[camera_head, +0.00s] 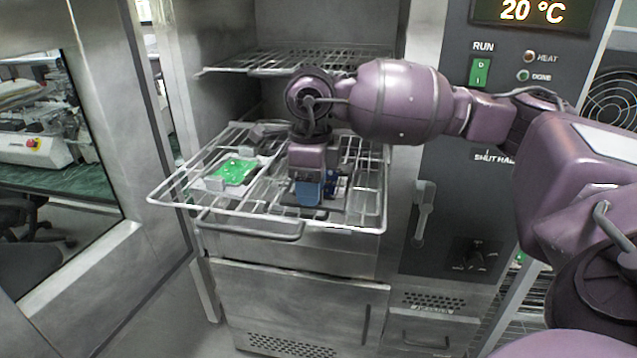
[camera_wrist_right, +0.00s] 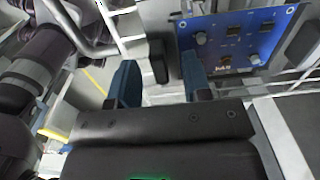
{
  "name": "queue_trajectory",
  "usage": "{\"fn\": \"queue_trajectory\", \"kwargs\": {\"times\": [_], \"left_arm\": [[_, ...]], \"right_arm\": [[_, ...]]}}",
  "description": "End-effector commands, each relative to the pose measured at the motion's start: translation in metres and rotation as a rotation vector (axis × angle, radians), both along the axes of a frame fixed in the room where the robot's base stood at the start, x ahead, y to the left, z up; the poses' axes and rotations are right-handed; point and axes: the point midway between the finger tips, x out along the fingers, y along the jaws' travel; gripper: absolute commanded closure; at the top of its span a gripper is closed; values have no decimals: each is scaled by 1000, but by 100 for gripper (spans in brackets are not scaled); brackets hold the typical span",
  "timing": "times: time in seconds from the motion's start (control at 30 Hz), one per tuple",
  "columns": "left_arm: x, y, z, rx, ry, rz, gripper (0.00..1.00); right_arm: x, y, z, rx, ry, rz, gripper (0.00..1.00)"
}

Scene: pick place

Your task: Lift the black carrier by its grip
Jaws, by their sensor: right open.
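My right gripper (camera_head: 308,197) points down over the pulled-out wire rack, its blue fingers low near the rack. In the right wrist view the two fingers of this gripper (camera_wrist_right: 160,82) stand apart. A black upright block (camera_wrist_right: 158,62), which looks like the carrier's grip, shows in the gap between them, just beyond the tips; I cannot tell whether they touch it. A blue board (camera_wrist_right: 235,42) with dark parts lies beside it, and shows partly in the head view (camera_head: 330,184). The rest of the black carrier is mostly hidden by my gripper and wrist. My left gripper is out of view.
The wire rack (camera_head: 262,227) juts out of the open oven chamber. A green board (camera_head: 233,171) on a pale carrier lies on its left. An upper rack (camera_head: 290,60) is behind my wrist. The control panel (camera_head: 480,130) stands to the right, the open door (camera_head: 110,150) to the left.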

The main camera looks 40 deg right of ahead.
Motion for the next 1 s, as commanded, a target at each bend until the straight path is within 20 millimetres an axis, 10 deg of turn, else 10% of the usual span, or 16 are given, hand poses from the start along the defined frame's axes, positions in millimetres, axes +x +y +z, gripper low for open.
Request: {"fn": "queue_trajectory", "kwargs": {"times": [0.3,0.6,1.0], "left_arm": [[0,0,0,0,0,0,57],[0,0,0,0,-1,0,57],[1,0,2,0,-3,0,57]], "right_arm": [[0,0,-7,1,-2,0,57],[0,0,-7,1,-2,0,100],[0,0,1,0,-4,0,100]]}}
